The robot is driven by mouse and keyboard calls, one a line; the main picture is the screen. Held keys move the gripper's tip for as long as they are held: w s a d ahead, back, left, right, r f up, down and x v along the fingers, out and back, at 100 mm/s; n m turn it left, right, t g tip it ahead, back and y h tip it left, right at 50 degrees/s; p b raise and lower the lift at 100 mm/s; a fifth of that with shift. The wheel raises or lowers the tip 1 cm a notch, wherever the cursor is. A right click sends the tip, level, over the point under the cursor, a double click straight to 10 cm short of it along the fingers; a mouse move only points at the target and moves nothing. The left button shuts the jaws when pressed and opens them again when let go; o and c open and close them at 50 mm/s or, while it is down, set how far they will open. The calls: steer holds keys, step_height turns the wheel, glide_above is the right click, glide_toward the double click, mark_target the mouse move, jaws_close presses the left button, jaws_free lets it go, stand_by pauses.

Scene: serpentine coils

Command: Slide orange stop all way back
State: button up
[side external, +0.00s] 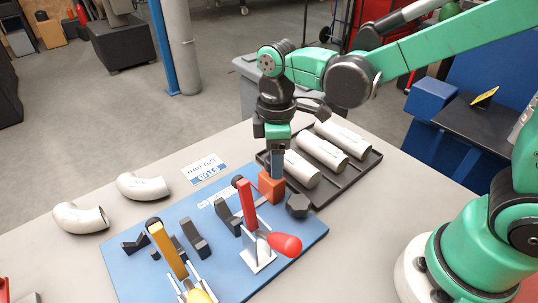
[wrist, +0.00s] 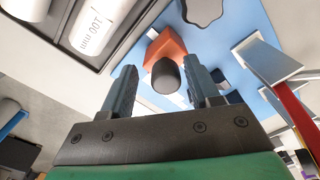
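The orange stop (side external: 271,186) is a block at the right part of the blue board (side external: 302,238), beside the tray. In the wrist view the orange stop (wrist: 164,44) shows a black cylindrical knob (wrist: 167,77) facing the camera. My gripper (side external: 277,166) points down right at the stop. In the wrist view my gripper (wrist: 166,76) is open, with one finger on each side of the knob and a visible gap on both sides. In the side view the fingers hide part of the stop.
A red-handled clamp (side external: 247,205) stands close to the stop, and a yellow-handled clamp (side external: 169,250) is farther left. A black star knob (side external: 297,205) lies right of the stop. A black tray (side external: 331,187) with metal tubes (side external: 321,152) sits behind. Bent pipes (side external: 80,217) lie left.

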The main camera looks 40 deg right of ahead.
steer(key=shift+a, duration=0.1)
steer(key=shift+r, duration=2.8)
steer(key=s+d+m+t, duration=0.4)
steer(key=d+m+t, duration=0.3)
steer(key=m, duration=0.3)
steer(key=shift+s+d+m, duration=0.15)
steer(key=shift+d+m, duration=0.25)
steer(key=shift+d, duration=0.05)
